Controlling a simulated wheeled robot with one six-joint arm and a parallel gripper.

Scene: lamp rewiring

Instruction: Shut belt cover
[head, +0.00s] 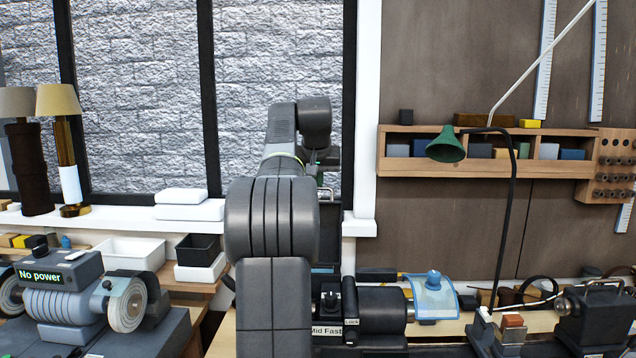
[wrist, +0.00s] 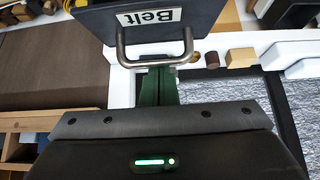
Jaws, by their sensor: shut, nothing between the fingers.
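The belt cover (wrist: 205,14) is a dark panel with an upside-down "Belt" label and a bent metal handle (wrist: 157,63), at the top of the wrist view. My gripper (wrist: 158,72) is shut and empty. Its green fingers meet right by the handle's cross bar; I cannot tell whether they touch it. In the head view a dark upright panel, probably the raised belt cover (head: 329,228), shows partly behind my arm. My gripper's fingertips are mostly hidden there. Below it is the machine's grey body (head: 382,309) with "Mid Fast" and "Lock" labels.
A clear blue-edged guard (head: 434,297) and a black lamp stem with a green shade (head: 447,146) stand to the right. A bench grinder (head: 65,300) reading "No power" is at the left. Black (head: 198,248) and white bins sit beside the window sill.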

